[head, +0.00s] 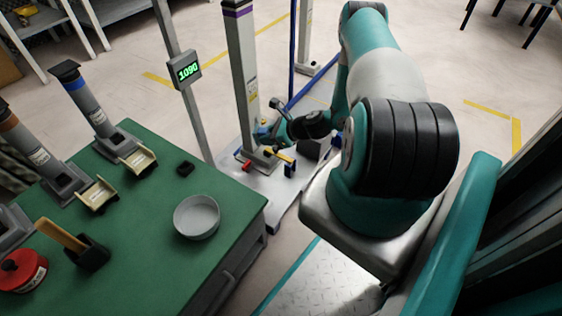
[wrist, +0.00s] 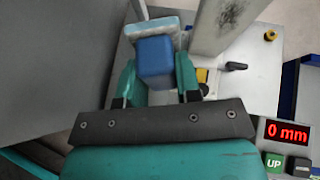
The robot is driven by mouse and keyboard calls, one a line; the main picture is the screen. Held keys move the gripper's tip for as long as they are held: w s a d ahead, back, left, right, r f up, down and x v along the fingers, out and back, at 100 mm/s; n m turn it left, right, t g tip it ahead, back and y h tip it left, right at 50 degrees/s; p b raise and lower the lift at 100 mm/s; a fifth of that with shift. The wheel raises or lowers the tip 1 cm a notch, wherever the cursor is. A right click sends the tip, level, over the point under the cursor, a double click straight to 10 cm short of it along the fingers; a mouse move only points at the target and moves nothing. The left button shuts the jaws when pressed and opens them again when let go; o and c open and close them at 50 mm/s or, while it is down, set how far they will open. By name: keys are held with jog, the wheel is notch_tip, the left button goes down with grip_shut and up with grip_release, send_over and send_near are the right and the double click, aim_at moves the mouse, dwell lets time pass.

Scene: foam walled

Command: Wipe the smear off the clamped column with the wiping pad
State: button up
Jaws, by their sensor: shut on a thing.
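The wiping pad has a blue block grip (wrist: 155,57) and a pale blue pad face (wrist: 152,27). My gripper (wrist: 157,80) is shut on the blue block. In the head view my gripper (head: 275,132) is low beside the grey clamped column (head: 241,70), which stands upright with a purple band near its top. In the wrist view the column (wrist: 208,40) is just right of the pad, with a narrow gap visible between them. A dark speckled smear (wrist: 231,12) shows on the column's face at the top edge. The smear is not discernible in the head view.
The column stands on a pale platform (head: 235,155) with clamp parts, including a yellow handle (head: 281,156). A green table (head: 150,220) holds a round dish (head: 196,217) and other columns. A 0 mm display (wrist: 286,132) is at right.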

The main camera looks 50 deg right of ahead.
jog(key=s+d+f+m+t+h+b, duration=0.2)
jog(key=d+f+m+h+b, duration=0.15)
jog(key=d+f, duration=0.2)
jog(key=w+a+b, duration=0.1)
jog(key=w+b, duration=0.1)
jog(key=w, duration=0.4)
jog(key=shift+w+a+f+t, duration=0.2)
jog(key=shift+a+t, duration=0.1)
jog(key=shift+a, duration=0.1)
jog(key=shift+w+a+y+b, duration=0.1)
jog(key=shift+w+y+b, duration=0.25)
jog(key=shift+w, duration=0.55)
